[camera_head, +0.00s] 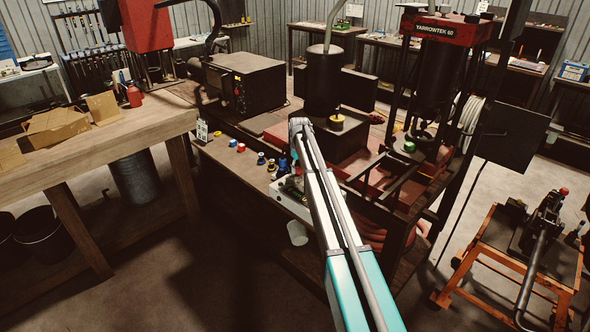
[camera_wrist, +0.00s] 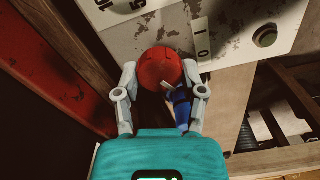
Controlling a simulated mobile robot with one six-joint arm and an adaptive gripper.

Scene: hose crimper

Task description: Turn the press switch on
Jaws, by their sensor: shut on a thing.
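The press switch (camera_wrist: 160,68) is a round red knob on a worn pale panel (camera_wrist: 225,25), with a small white label marked 1 and 0 beside it. My gripper (camera_wrist: 160,75) has one finger on each side of the red knob and is shut on it. The contact points are partly hidden by the fingers. A blue part (camera_wrist: 181,108) lies just below the knob near the right finger; I cannot tell how it is attached. In the head view my arm hides most of the switch area.
The press frame (camera_head: 440,70) with a red header stands behind and right of my arm. A wooden workbench (camera_head: 100,150) is at left. An orange stand (camera_head: 505,265) is at right.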

